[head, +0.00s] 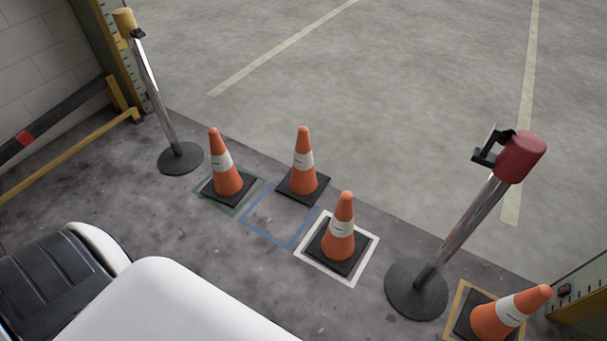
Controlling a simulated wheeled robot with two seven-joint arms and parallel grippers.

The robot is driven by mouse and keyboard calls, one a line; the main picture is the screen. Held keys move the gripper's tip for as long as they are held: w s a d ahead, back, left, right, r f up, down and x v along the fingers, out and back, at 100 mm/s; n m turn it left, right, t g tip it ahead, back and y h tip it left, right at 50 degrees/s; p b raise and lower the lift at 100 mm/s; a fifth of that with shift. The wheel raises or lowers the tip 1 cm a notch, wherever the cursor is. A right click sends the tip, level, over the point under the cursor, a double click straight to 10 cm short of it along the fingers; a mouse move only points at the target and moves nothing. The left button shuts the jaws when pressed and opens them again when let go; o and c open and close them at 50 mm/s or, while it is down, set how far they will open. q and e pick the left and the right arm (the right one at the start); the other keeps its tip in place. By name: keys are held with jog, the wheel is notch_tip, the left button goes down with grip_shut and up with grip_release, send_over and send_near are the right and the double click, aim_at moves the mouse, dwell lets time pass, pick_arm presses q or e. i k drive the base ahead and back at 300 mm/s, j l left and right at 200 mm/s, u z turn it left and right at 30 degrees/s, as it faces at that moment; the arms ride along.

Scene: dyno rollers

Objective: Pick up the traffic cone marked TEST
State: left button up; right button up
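Several orange cones with white bands and black square bases stand on the dark floor in the head view. One cone (224,168) stands on a green outlined square (235,209) at the left. A second cone (303,164) stands just behind a blue outlined square (258,233) that looks empty. A third cone (340,230) stands inside a white outlined square (352,281). A fourth cone (507,313) is on a yellow outlined square (459,293) at the lower right, partly cut off. The band markings are too small to read, so I cannot tell which says TEST. Neither gripper is in view.
A barrier post with a yellow top (124,22) stands at the left. Another with a red top (521,157) stands between the white and yellow squares. A yellow rail (70,155) runs along the left wall. The lighter floor (390,90) beyond is open.

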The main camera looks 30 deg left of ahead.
aim_at(302, 184)
jog(key=i+j+u, duration=0.2)
jog(key=u, duration=0.15)
jog(key=i+j+u, duration=0.2)
jog(key=u, duration=0.15)
jog(key=i+j+u, duration=0.15)
jog(key=u, duration=0.3)
jog(key=i+j+u, duration=0.1)
jog(key=i+u, duration=0.15)
jog(key=u, duration=0.2)
jog(key=i+u, duration=0.2)
jog(key=u, duration=0.25)
jog(key=i+j, duration=0.1)
jog(key=i, duration=0.3)
jog(key=i+j+z, duration=0.15)
jog(key=i, duration=0.25)
